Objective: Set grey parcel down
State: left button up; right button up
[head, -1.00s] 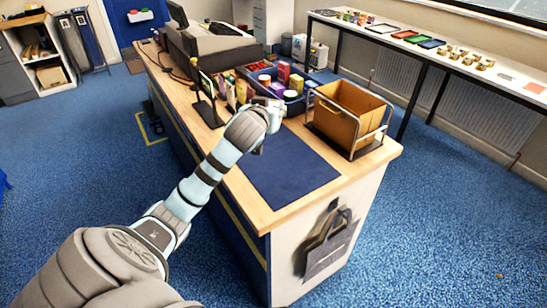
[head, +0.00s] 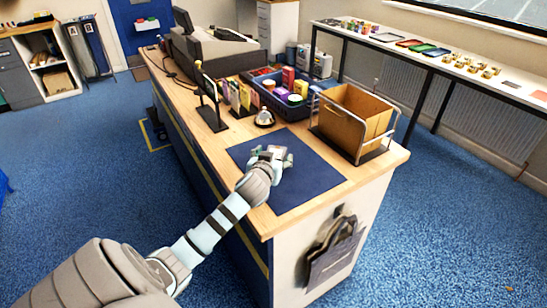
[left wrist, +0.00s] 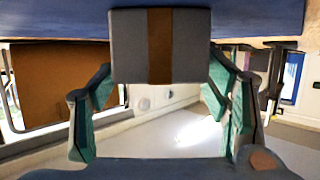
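The grey parcel (left wrist: 160,45), a small box with a brown band down its middle, shows in the left wrist view between the two teal fingers of my left gripper (left wrist: 160,70). The fingertips appear to touch its two sides. In the head view my left gripper (head: 272,154) is low over the dark blue mat (head: 305,185) on the counter, and it mostly hides the parcel there. I cannot tell whether the parcel touches the mat. My right gripper is not in view.
A brown carton in a wire rack (head: 352,118) stands to the right of the mat. A bell (head: 264,117), a card stand (head: 209,105) and a blue crate of goods (head: 270,85) stand behind it. The mat's near part is clear.

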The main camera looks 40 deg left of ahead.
pick_arm(q)
jog(key=p+v, duration=0.2)
jog(key=v, duration=1)
jog(key=shift+r, duration=0.1)
